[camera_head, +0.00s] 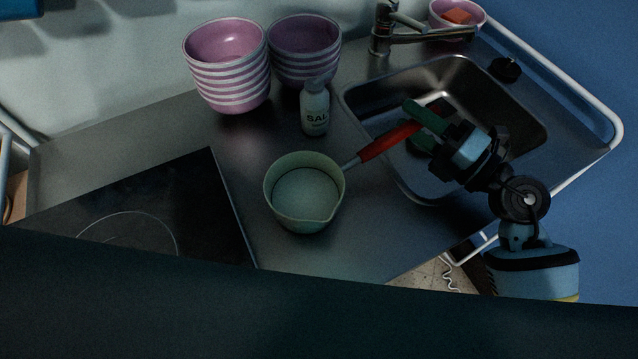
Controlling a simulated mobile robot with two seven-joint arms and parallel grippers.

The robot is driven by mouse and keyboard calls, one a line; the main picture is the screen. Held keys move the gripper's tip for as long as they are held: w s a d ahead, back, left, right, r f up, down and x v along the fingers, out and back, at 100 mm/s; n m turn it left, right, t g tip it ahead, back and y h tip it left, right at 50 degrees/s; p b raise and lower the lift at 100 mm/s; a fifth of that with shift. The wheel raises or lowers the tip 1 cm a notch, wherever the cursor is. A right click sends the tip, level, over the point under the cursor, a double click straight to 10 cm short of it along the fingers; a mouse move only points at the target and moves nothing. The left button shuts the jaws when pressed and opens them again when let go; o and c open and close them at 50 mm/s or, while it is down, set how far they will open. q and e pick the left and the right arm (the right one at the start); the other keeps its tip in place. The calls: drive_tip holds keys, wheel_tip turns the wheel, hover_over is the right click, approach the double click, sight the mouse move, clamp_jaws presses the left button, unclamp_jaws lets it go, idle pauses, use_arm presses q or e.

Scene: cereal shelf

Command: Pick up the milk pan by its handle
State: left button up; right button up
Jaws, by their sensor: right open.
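The milk pan (305,208) is a pale green pot with a pouring lip, standing upright on the counter left of the sink. Its red handle (385,143) points up and right, reaching over the sink's near-left rim. My right gripper (413,130) comes in from the right, above the sink, at the far end of the red handle. Its green-tipped fingers are open, and the handle's end appears to lie between or just beneath them; I cannot tell whether they touch it. My left gripper is not in view.
A steel sink (520,110) with a faucet (415,38) lies right of the pan. A salt bottle (315,108) and two stacks of striped pink bowls (228,65) stand behind it. A black cooktop (140,215) is at left. A dark surface fills the front.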

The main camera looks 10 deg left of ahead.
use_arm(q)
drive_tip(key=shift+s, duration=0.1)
use_arm(e)
drive_tip(key=shift+c, duration=0.5)
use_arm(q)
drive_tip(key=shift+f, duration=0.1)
use_arm(e)
clamp_jaws()
drive_tip(key=shift+r, duration=0.15)
drive_tip(key=shift+r+p, duration=0.55)
drive_tip(key=shift+r, duration=1.2)
drive_tip(key=shift+s+d+f, duration=0.1)
drive_tip(key=shift+s+d, duration=0.1)
drive_tip(key=shift+d, duration=0.1)
use_arm(q)
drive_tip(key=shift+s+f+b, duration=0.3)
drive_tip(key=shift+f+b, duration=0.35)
drive_tip(key=shift+b, duration=0.25)
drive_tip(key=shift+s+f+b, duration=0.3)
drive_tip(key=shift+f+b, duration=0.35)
drive_tip(key=shift+b, duration=0.25)
use_arm(e)
drive_tip(key=r+v, duration=0.2)
drive_tip(key=v, duration=1.5)
drive_tip(key=shift+d, duration=0.2)
